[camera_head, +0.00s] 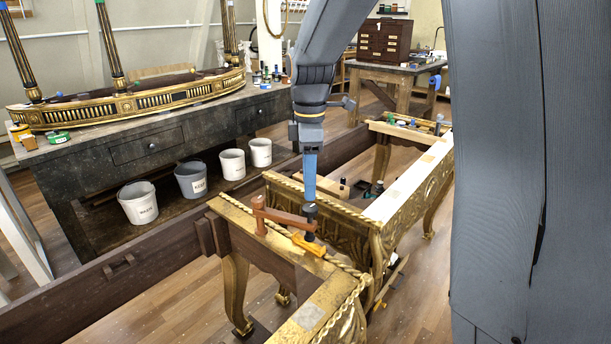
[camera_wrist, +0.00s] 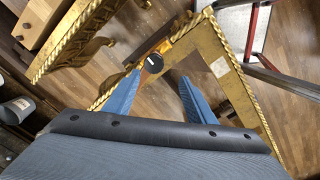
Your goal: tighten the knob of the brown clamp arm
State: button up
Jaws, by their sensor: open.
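The brown clamp arm (camera_head: 282,217) lies across the corner of the gilt console's front rail. Its dark round knob (camera_head: 310,212) stands at its right end, above a yellow-orange piece (camera_head: 309,244) on the rail. In the wrist view the knob (camera_wrist: 153,63) shows from above as a black disc with a pale mark, just beyond and between the fingertips. My gripper (camera_head: 309,198) points straight down over the knob; its blue fingers (camera_wrist: 159,76) are apart with nothing between them. In the head view I cannot tell whether the fingertips touch the knob.
The gilt console frame (camera_head: 330,300) has carved rails close around the gripper. A dark wooden beam (camera_head: 140,265) runs along the left. Several buckets (camera_head: 190,180) stand under a dark workbench (camera_head: 150,140). A chest of drawers (camera_head: 385,40) sits on a far table.

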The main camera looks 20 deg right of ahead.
aim_at(310, 207)
jog(key=shift+w+d+r, duration=0.25)
jog(key=shift+w, duration=0.2)
jog(key=shift+w+d+f, duration=0.1)
jog(key=shift+w+f, duration=0.05)
notch_tip(310, 207, down, 8)
jog(key=shift+r+p, duration=0.25)
jog(key=shift+p, duration=0.65)
jog(key=shift+c, duration=0.4)
jog(key=c, duration=1)
jog(key=shift+o, duration=0.2)
